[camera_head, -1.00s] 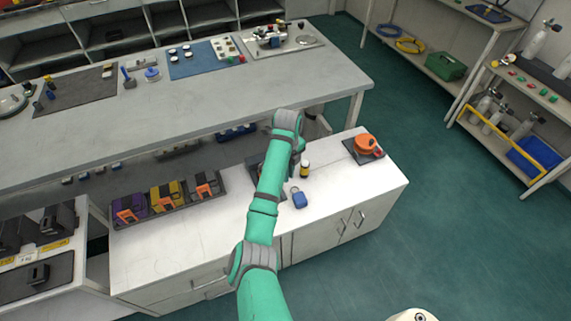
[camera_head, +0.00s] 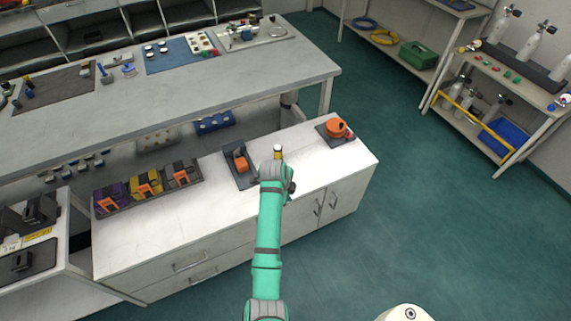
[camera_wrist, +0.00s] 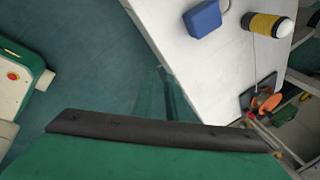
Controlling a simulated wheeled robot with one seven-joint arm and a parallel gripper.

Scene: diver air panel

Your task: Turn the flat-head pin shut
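I cannot make out the flat-head pin clearly in either view. An orange fitting (camera_head: 240,163) sits on a dark panel (camera_head: 231,178) on the white cabinet, just left of my wrist. A round orange part (camera_head: 337,128) with a small red piece sits on a dark mat to the right. It seems to show in the wrist view too (camera_wrist: 266,101). My gripper (camera_head: 275,172) is over the cabinet top near a small yellow-and-black bottle (camera_wrist: 267,25). My forearm and wrist hide its fingers in the head view. In the wrist view, fingertips are not clear.
A blue block (camera_wrist: 203,18) lies on the cabinet near its front edge. A tray (camera_head: 150,192) of purple, yellow and dark units stands at the left. A long grey bench (camera_head: 120,120) runs behind. The floor in front is clear.

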